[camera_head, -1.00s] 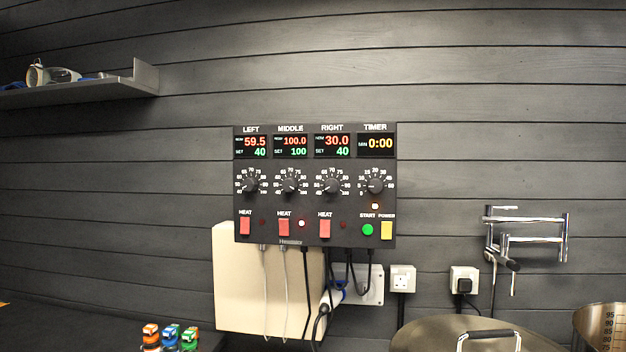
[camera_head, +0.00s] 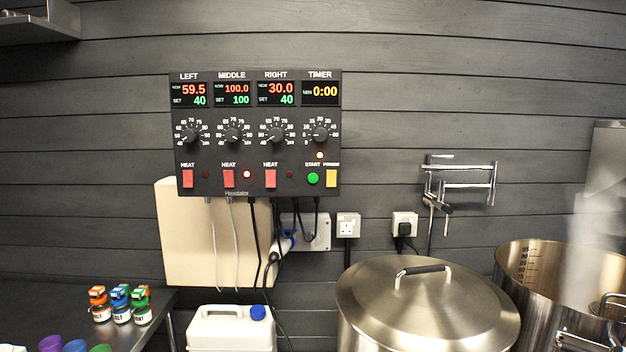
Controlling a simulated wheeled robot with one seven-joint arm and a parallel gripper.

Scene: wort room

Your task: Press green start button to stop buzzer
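The green start button (camera_head: 313,179) is at the lower right of the black control panel (camera_head: 256,160) on the wall, just left of the yellow power switch (camera_head: 331,178). The timer display (camera_head: 320,93) reads 0:00, and an orange lamp (camera_head: 319,155) glows above the start button. The other displays read 59.5, 100.0 and 30.0. A red lamp (camera_head: 247,174) is lit beside the middle heat switch (camera_head: 228,178). My gripper is not in view.
A lidded steel pot (camera_head: 428,310) stands below and right of the panel. An open steaming pot (camera_head: 520,280) is at the right. A white jerrycan (camera_head: 230,335) stands below the panel. A dark counter (camera_head: 60,300) at left bears small jars. A folded metal wall arm (camera_head: 460,182) hangs right.

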